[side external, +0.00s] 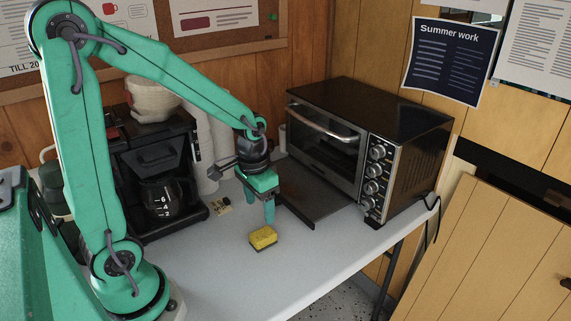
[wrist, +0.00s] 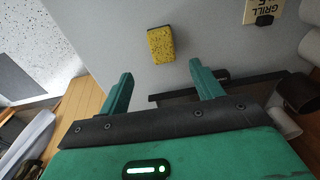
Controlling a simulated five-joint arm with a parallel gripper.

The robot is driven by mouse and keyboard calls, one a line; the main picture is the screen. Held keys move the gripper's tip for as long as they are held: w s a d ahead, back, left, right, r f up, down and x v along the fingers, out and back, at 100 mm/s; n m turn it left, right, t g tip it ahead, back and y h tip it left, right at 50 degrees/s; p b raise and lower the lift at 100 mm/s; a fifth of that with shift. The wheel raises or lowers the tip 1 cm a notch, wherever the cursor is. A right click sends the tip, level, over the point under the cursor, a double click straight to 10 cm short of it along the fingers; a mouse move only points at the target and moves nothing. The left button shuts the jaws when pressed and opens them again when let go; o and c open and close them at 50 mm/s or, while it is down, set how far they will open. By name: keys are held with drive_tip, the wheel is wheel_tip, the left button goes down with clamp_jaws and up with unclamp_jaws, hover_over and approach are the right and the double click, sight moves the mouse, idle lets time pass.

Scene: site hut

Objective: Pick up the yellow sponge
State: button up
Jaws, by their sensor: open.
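The yellow sponge (side external: 263,237) has a dark underside and lies on the white table (side external: 215,275), in front of the toaster oven. In the wrist view the sponge (wrist: 161,44) is beyond the fingertips, roughly between their lines. My gripper (side external: 270,213) is above the table, pointing down, just behind and above the sponge and apart from it. In the wrist view my gripper (wrist: 162,72) shows its two green fingers wide apart with nothing between them.
A toaster oven (side external: 415,140) stands to the right, with a dark tray (side external: 312,195) in front of it. A coffee maker (side external: 155,160) and stacked white cups (side external: 202,150) stand behind to the left. The table front is clear.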

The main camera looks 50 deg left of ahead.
sight(263, 233)
drive_tip(key=shift+w+a+f+g, duration=0.15)
drive_tip(key=shift+a+f+g, duration=0.05)
drive_tip(key=shift+f, duration=0.6)
drive_tip(key=shift+w+a+f+g, duration=0.15)
drive_tip(key=shift+f+g, duration=0.05)
drive_tip(key=shift+f, duration=0.55)
drive_tip(key=shift+f, duration=1.3)
drive_tip(key=shift+w+d+f, duration=0.1)
drive_tip(key=shift+f, duration=2.45)
drive_tip(key=c, duration=1)
